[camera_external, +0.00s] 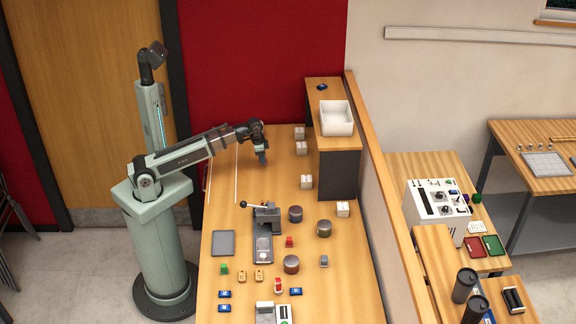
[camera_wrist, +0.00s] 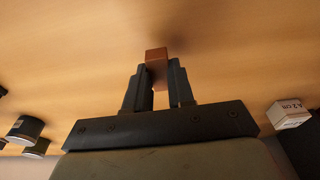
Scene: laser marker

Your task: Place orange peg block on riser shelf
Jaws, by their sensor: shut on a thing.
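My gripper (camera_wrist: 160,85) is shut on an orange-brown peg block (camera_wrist: 156,55) in the wrist view, with the block sticking out past the fingertips. In the external view my gripper (camera_external: 262,157) is over the far part of the wooden table, left of the riser shelf; the block cannot be made out there. The riser shelf (camera_external: 338,138) is a raised wooden top with a dark side, at the table's far right. A white bin (camera_external: 336,118) and a small blue item (camera_external: 322,87) stand on it.
White cubes (camera_external: 306,182) stand on the table near the shelf; one cube (camera_wrist: 288,115) shows at right in the wrist view. Dark round cans (camera_external: 295,214), a lever press (camera_external: 264,222) and several small blocks lie nearer the front. A wooden partition (camera_external: 366,170) runs along the right.

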